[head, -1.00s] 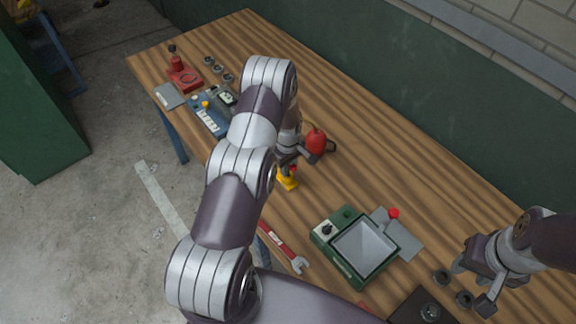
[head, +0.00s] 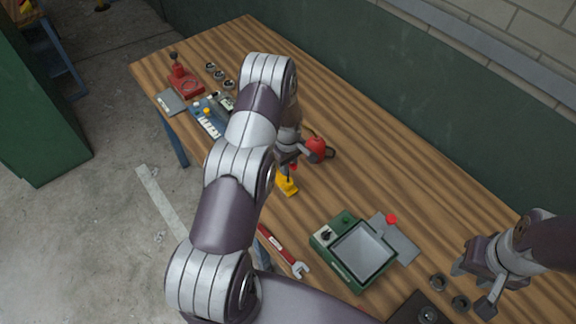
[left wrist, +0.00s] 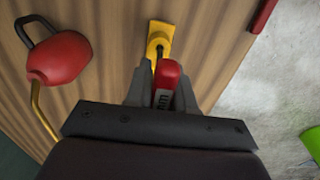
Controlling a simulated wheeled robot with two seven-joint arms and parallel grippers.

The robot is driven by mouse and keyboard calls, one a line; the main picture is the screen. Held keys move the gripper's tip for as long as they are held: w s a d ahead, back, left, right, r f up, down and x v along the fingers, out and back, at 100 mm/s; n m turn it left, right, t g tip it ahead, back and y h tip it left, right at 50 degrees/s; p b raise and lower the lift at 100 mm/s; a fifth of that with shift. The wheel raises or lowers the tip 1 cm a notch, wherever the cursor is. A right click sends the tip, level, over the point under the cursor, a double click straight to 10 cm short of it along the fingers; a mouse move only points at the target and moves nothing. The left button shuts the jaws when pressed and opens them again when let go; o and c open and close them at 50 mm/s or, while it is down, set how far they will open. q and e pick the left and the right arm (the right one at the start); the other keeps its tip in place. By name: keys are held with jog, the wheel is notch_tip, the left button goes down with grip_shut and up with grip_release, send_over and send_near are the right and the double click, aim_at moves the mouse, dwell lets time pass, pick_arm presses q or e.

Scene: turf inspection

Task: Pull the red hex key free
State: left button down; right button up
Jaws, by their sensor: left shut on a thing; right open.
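The red hex key (left wrist: 165,76) has a red handle with a pale printed label and a dark shaft. My left gripper (left wrist: 164,92) is shut on its handle in the left wrist view. The shaft runs toward a yellow holder (left wrist: 160,35); I cannot tell whether its tip is still inside. In the head view the yellow holder (head: 286,185) stands on the bench just below my left gripper (head: 289,161), and my arm and fingers hide most of the key. My right gripper (head: 478,286) is open and empty at the right.
A red bulb-shaped thing (head: 316,147) with a dark loop lies close beside my left gripper. The bench (head: 375,165) is clear toward the wall.

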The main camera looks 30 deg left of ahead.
pick_arm(q)
jog(key=shift+r, duration=0.35)
jog(key=shift+r+p, duration=1.7)
jog(key=shift+r, duration=0.85)
